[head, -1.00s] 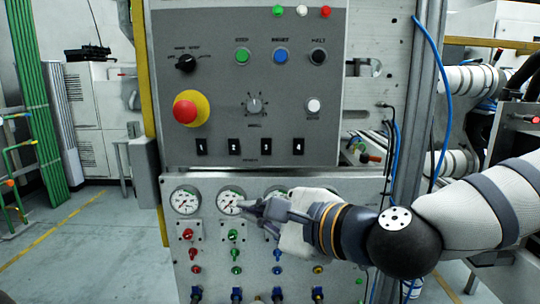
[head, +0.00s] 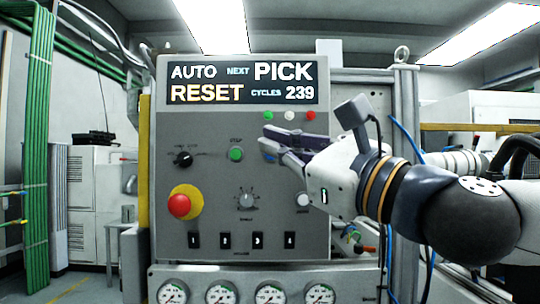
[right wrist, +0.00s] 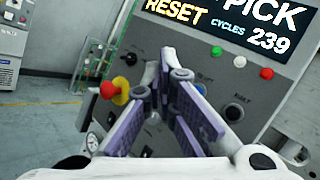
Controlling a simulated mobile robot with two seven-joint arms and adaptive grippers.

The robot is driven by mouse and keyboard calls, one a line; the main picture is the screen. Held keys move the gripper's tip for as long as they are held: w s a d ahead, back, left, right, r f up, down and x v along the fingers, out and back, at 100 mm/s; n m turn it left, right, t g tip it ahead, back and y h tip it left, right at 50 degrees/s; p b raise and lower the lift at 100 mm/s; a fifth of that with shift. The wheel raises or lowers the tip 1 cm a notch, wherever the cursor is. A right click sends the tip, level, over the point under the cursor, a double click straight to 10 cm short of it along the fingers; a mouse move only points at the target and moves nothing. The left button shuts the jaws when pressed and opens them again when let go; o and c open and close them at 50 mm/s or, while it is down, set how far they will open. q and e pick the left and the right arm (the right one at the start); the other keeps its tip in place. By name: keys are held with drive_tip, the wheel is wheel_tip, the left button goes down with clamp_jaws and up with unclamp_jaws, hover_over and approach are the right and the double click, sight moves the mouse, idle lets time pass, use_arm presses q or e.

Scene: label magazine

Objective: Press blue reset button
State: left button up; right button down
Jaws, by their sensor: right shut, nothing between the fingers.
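I cannot tell whether the fingertips touch the panel. My left gripper is not in view.
A display (head: 243,82) above the panel reads AUTO, RESET, NEXT PICK, CYCLES 239. A red emergency knob (head: 180,206) on a yellow base, a black selector (head: 183,159) and a white button (head: 303,199) stand out from the panel. Gauges (head: 221,293) are below.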

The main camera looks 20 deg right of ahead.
drive_tip(key=b, duration=0.2)
approach(255, 142)
drive_tip(key=w+a, duration=0.1)
drive_tip(key=a, duration=0.2)
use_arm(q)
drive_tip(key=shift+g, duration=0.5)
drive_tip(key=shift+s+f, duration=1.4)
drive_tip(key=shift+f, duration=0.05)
use_arm(e)
drive_tip(key=shift+w+d+r, duration=0.2)
drive_tip(key=shift+w+r, duration=0.4)
drive_tip(key=shift+w, duration=0.15)
drive_tip(key=shift+w, duration=0.1)
use_arm(q)
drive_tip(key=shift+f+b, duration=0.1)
drive_tip(key=shift+b, duration=0.2)
use_arm(e)
drive_tip(key=shift+w+d, duration=0.15)
drive_tip(key=shift+w, duration=0.2)
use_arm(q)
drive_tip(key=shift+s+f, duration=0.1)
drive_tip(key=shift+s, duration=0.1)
use_arm(e)
drive_tip(key=shift+w+d, duration=0.15)
drive_tip(key=shift+w, duration=0.2)
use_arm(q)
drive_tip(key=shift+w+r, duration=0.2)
use_arm(e)
drive_tip(key=shift+s+a, duration=0.25)
drive_tip(key=shift+s, duration=0.55)
